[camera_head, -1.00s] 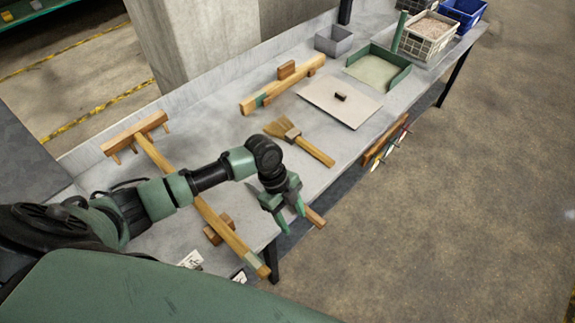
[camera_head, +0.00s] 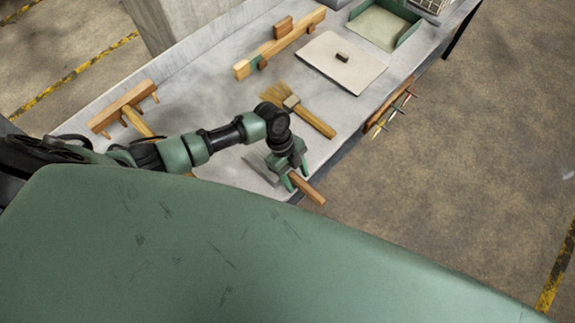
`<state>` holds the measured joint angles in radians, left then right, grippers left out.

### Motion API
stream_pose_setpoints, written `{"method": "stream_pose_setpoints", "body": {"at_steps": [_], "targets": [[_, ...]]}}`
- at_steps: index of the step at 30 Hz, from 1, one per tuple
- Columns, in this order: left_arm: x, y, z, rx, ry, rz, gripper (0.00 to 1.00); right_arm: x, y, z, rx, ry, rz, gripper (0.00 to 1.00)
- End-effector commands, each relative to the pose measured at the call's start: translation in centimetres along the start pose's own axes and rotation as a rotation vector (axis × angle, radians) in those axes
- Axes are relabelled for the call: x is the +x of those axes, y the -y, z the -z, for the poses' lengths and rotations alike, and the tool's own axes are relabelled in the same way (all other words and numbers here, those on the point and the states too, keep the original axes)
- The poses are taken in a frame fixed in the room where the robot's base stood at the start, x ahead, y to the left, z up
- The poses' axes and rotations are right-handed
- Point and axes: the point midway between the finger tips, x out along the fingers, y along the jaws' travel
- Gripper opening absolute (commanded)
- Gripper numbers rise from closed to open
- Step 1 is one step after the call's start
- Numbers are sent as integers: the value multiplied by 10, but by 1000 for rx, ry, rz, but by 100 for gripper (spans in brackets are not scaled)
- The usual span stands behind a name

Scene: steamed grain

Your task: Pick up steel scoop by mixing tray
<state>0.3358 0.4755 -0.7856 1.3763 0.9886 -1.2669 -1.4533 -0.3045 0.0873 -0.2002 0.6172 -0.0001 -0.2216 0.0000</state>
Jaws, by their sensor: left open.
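A tool with a flat grey steel end (camera_head: 262,169) and a wooden handle (camera_head: 309,189) lies at the near edge of the grey table; it looks like the steel scoop. Its handle sticks out past the table edge. My left gripper (camera_head: 296,177) is open over the tool, its green fingers at the handle near the steel end. The gripper hides the middle of the tool, and I cannot tell whether the fingers touch it. A green open-sided tray (camera_head: 381,27), perhaps the mixing tray, stands farther back on the table (camera_head: 210,93). My right gripper is out of view.
A wide brush (camera_head: 312,118) lies just behind my gripper. Beyond it are a flat board (camera_head: 350,72) with a small dark grip and a wooden bar (camera_head: 285,45). A wooden rake (camera_head: 124,108) lies at left. Small tools (camera_head: 388,112) hang at the table's front edge.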

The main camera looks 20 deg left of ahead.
Motion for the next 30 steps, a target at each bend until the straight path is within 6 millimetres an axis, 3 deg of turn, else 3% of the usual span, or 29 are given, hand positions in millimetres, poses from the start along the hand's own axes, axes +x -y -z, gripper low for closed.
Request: {"method": "stream_pose_setpoints", "body": {"at_steps": [3, 7, 12, 18, 30], "targets": [[2, 0, 0, 0, 1, 0, 52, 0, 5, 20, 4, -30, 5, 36], [2, 0, 0, 0, 1, 0, 49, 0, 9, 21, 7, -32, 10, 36], [2, 0, 0, 0, 1, 0, 2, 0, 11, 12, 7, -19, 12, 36], [2, 0, 0, 0, 1, 0, 0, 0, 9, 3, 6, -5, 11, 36], [1, 0, 0, 0, 0, 1, 0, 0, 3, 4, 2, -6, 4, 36]]}}
